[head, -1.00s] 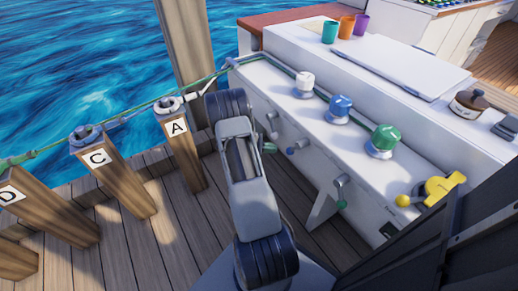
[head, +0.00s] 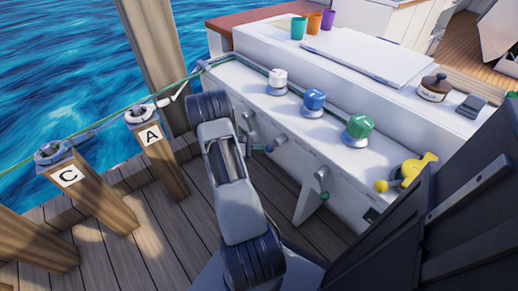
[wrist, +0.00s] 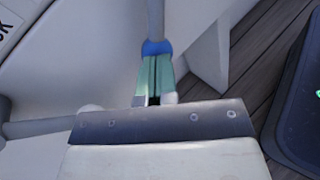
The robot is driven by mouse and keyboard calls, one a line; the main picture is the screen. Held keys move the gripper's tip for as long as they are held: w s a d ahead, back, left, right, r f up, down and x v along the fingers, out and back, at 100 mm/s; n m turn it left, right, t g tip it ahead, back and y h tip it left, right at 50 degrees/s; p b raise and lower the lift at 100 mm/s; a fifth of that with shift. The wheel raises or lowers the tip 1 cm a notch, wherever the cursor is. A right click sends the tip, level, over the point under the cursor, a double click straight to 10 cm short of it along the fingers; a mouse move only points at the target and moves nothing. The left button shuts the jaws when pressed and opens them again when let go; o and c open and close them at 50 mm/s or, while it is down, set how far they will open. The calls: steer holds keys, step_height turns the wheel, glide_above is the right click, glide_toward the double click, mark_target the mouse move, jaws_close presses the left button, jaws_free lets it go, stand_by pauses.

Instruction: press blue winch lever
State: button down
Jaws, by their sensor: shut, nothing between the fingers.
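The blue winch lever has a grey shaft and a blue ball tip (head: 269,148) on the side of the white console; it sits below the blue-topped winch (head: 314,99). My gripper (head: 257,148), with green fingertips, is at the left side of this ball, partly hidden behind my arm. In the wrist view the blue ball (wrist: 156,47) is right at the ends of my shut green fingers (wrist: 156,74), with the grey shaft running up from it. The fingers look in contact or almost so; I cannot tell which. Nothing is held.
The white winch (head: 278,81) and green winch (head: 359,128) stand either side of the blue one. The green lever (head: 323,190) hangs lower right, near a white bracket (head: 309,200). Wooden posts A (head: 158,150) and C (head: 92,190) stand left.

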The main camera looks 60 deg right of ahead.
steer(key=shift+s+f, duration=0.15)
steer(key=shift+s, duration=0.05)
steer(key=s+a+f+n+g+h+p, duration=0.1)
steer(key=s+a+f+n+g+p, duration=0.1)
steer(key=s, duration=0.4)
steer(key=shift+s+n+p, duration=0.15)
steer(key=shift+n+p, duration=0.25)
steer(key=shift+n, duration=0.3)
steer(key=shift+a+f, duration=0.15)
steer(key=w+a+f, duration=0.4)
steer(key=w+a, duration=0.4)
steer(key=w, duration=0.2)
steer(key=shift+a+f, duration=0.15)
steer(key=shift+a, duration=0.15)
